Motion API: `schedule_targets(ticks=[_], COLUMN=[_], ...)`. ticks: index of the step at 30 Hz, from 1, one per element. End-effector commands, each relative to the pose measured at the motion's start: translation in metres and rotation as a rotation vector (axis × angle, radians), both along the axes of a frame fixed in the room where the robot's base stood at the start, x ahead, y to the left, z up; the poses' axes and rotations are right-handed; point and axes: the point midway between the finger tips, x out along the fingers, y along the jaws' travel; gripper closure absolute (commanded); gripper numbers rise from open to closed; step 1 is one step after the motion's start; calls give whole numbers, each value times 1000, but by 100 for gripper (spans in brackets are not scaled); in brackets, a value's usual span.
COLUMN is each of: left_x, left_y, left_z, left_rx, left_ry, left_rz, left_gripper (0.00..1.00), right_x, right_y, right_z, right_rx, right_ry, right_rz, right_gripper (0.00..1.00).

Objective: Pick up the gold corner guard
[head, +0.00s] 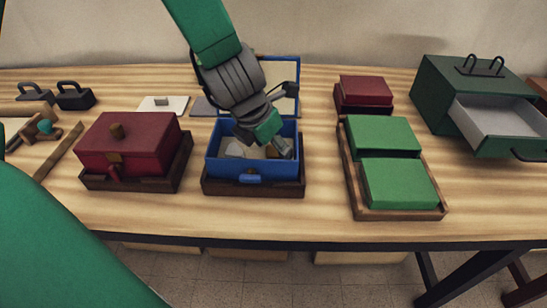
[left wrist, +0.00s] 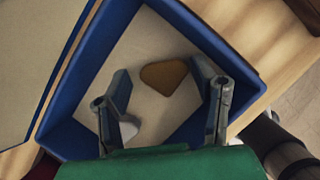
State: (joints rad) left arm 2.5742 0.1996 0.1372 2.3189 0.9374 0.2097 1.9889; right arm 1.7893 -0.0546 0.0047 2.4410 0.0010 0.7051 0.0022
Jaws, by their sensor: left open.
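The gold corner guard (left wrist: 165,76) lies flat on the pale floor of the open blue box (head: 253,168), and the left wrist view shows it between and just beyond my open fingers. My left gripper (left wrist: 165,110) is open and empty, with its fingers reaching down into the box. In the head view my left gripper (head: 277,148) hides part of the box's inside. A light grey piece (left wrist: 127,127) lies by the left finger in the wrist view. My right gripper is not in view.
The blue box sits in a dark wooden tray (head: 225,187), its lid (head: 290,105) raised behind. A closed red box (head: 130,145) stands left. Green blocks (head: 398,184) in a wooden tray stand right, near a green cabinet with an open drawer (head: 500,115).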

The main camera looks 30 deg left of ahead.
Motion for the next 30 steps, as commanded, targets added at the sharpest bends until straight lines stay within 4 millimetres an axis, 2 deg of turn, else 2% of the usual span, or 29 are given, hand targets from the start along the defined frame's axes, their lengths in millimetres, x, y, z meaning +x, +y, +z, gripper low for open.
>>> schedule_targets(ticks=[2,10,12,13,22,26,30], left_x=[2,3,3,3,3,3,3], left_y=[-1,-1,-1,-1,-1,0,-1], left_z=[-8,-8,-8,-8,-7,6,35], left_rx=[-1,0,-1,-1,0,2,3], left_ry=[0,-1,-1,-1,-1,-2,-4], left_rz=[0,-1,-1,-1,-1,0,-1], left_gripper=[47,47,73,75,75,75,75], right_x=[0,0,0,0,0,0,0], right_y=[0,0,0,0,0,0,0], right_z=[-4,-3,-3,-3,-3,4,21], right_rx=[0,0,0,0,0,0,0], right_ry=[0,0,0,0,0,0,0], right_rz=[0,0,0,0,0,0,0], right_gripper=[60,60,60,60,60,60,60])
